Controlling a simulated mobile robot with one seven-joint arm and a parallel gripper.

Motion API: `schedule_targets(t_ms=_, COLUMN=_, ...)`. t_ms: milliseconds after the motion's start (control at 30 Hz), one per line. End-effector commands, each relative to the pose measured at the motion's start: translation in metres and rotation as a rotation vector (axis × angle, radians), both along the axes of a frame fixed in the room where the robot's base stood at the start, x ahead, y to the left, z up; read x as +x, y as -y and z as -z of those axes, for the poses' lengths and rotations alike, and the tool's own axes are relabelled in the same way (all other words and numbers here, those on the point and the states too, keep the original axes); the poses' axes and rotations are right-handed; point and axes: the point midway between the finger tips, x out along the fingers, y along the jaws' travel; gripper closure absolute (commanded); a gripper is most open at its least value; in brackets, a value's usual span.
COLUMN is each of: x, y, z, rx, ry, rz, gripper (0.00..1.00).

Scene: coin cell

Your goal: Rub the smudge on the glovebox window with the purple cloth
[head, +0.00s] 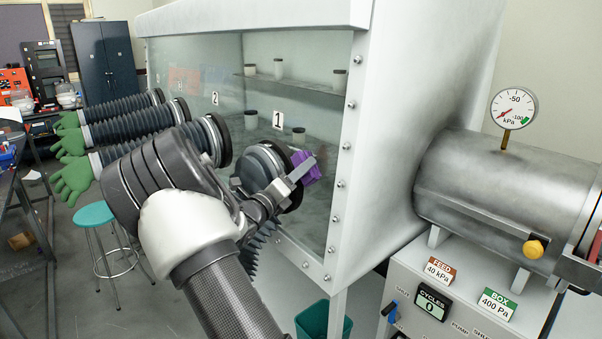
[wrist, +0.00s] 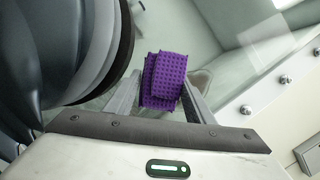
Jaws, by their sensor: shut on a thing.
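The purple cloth (head: 311,174) is in my gripper (head: 298,172), close to the front window (head: 318,205) of the glovebox. In the wrist view the folded, dimpled cloth (wrist: 166,78) sits between the two fingers of my gripper (wrist: 160,98). The fingers are shut on it. A faint brownish smudge (head: 322,153) shows on the glass just right of and above the cloth in the head view. I cannot tell whether the cloth touches the glass. My arm and the cloth hide part of the window.
A black glove port ring (wrist: 112,50) is close on the left of my gripper. Several gloves (head: 75,180) stick out further left. The bolted window frame (head: 343,170) is on the right. A teal stool (head: 95,214) and a teal bin (head: 312,318) stand below.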

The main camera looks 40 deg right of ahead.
Motion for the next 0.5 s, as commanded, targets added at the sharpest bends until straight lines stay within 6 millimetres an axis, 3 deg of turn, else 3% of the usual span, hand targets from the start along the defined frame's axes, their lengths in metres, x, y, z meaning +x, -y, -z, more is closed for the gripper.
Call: schedule_targets(t_ms=500, x=-0.003, y=-0.05, z=-0.005, rx=0.0, ry=0.002, rz=-0.002, gripper=0.69)
